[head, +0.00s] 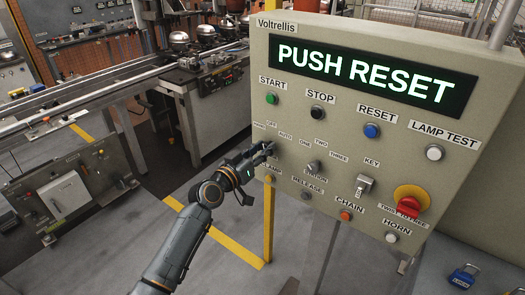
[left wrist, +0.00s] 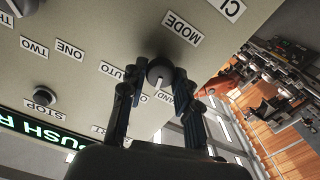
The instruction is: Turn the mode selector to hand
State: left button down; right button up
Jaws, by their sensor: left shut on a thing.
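The panel's mode selector (left wrist: 158,71) is a small dark round knob with a white pointer line, above the MODE label as the panel reads. My left gripper (head: 266,151) reaches it from the left and is shut on it, one finger on each side in the left wrist view (left wrist: 157,83). There the pointer line points down toward the OFF and HAND labels; which one exactly I cannot tell. The OFF and HAND labels are partly covered by the fingers. In the head view the gripper hides the knob. My right gripper is not in view.
The beige control panel (head: 385,38) has a display reading PUSH RESET. The station selector (head: 313,167), key switch (head: 364,185) and red emergency stop (head: 410,203) sit right of the gripper. A yellow post (head: 269,225) stands below the gripper. A blue padlock (head: 464,275) lies lower right.

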pick_arm(q)
jog(key=n, duration=0.5)
jog(key=shift+f+n, duration=0.1)
jog(key=shift+n, duration=0.2)
dwell(0.4)
jog(key=c, duration=1)
grip_release()
jog(key=shift+a, duration=0.1)
jog(key=v, duration=1.2)
jog(key=shift+f, duration=0.1)
